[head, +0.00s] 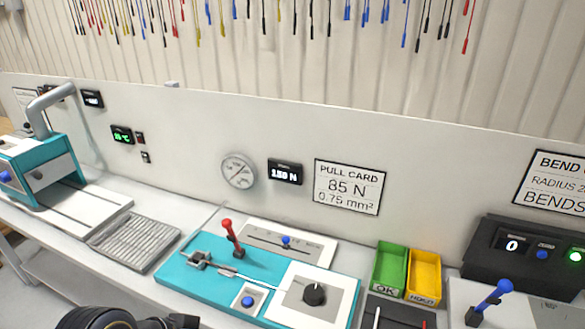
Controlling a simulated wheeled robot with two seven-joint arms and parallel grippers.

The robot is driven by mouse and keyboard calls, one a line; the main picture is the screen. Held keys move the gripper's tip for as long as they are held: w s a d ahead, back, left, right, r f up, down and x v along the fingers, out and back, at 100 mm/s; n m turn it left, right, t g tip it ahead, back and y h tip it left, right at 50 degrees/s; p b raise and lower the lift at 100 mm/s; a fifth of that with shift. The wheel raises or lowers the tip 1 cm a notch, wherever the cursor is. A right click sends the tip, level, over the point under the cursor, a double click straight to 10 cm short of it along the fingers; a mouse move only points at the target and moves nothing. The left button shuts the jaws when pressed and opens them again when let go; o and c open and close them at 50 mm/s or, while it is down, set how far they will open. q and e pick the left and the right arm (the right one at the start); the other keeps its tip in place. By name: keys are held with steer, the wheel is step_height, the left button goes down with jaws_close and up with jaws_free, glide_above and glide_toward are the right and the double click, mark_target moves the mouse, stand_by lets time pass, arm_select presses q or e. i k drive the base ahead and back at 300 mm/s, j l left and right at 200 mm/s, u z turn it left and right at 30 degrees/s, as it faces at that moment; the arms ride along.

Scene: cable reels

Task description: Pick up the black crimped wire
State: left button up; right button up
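I cannot single out a black crimped wire on the bench. A dark tray (400,309) at the bottom edge, right of the teal pull tester, is partly cut off. A thin pale piece (376,319) and a small red tip (424,324) show in it; any black wire there does not stand out against the dark surface. Several black wires hang in the row high on the wall, among red, blue, yellow and white ones. Neither gripper's fingers show. A dark rounded part at the bottom left looks like part of my own arm.
The teal pull tester (205,275) has a red lever (229,232) and a black knob (314,294). Green (391,268) and yellow (424,275) bins stand behind the dark tray. A blue-handled lever (490,298) stands at right. A ribbed grey plate (135,242) lies at left.

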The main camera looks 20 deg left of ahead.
mark_target(199, 257)
steer(key=u, duration=1.3)
steer(key=j+z, duration=0.1)
steer(key=z, duration=0.2)
steer(key=i+j+z, duration=0.15)
steer(key=z, duration=0.2)
steer(key=i+j+z, duration=0.2)
steer(key=j, duration=0.35)
steer(key=i+j+z, duration=0.2)
steer(key=j, duration=0.4)
steer(key=j+z, duration=0.2)
steer(key=j, duration=0.4)
steer(key=i+j, duration=0.1)
steer(key=j, duration=1.45)
steer(key=i+z, duration=0.05)
steer(key=i, duration=0.05)
